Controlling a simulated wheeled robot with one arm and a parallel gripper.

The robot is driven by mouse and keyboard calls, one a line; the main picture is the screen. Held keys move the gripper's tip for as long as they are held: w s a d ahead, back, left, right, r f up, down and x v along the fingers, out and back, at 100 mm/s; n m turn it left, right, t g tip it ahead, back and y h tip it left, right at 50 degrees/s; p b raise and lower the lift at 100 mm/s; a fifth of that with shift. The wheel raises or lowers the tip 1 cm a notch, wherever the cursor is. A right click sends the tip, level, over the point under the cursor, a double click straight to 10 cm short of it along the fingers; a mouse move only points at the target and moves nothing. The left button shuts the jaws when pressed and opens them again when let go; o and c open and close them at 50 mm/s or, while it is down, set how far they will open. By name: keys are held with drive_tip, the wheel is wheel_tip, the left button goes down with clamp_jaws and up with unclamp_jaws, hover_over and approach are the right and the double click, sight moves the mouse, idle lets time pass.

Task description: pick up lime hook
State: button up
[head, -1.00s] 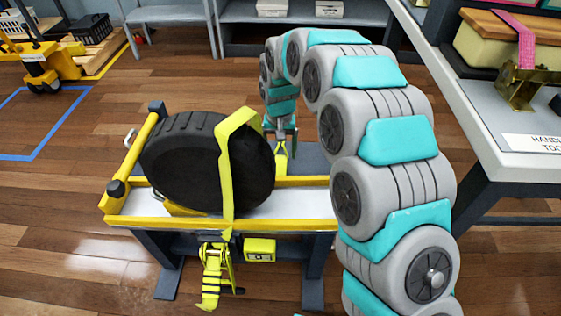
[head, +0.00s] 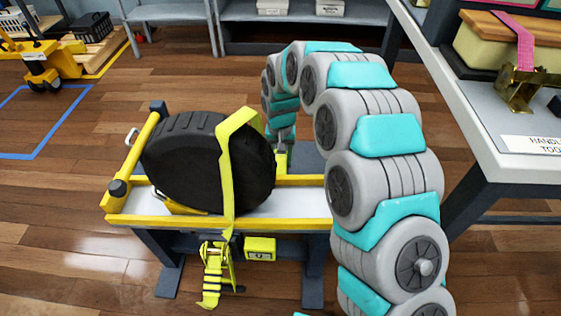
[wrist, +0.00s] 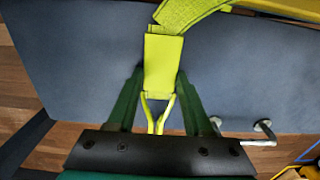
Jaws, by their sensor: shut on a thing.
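The lime hook (wrist: 158,112) is a bent two-pronged wire on the end of a lime strap (wrist: 163,62). In the wrist view it lies between the two dark green fingers of my gripper (wrist: 158,100), which is shut on it. In the head view my gripper (head: 282,138) points down behind the right side of the black tyre. A small lime piece (head: 281,159) shows just below it there; the hook's detail is too small to tell. The strap (head: 226,165) runs over the tyre (head: 185,165) and down its near side.
The tyre stands on a yellow-railed bench (head: 285,210). A lime ratchet (head: 215,272) hangs at its front beside a yellow box (head: 260,248). A white-topped table (head: 485,125) stands at the right. Metal pegs (wrist: 262,130) show near my gripper.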

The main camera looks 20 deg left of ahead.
sight(280, 161)
clamp_jaws()
drive_tip(key=shift+r, duration=0.1)
wheel_tip(280, 161, up, 10)
drive_tip(key=shift+b, duration=0.45)
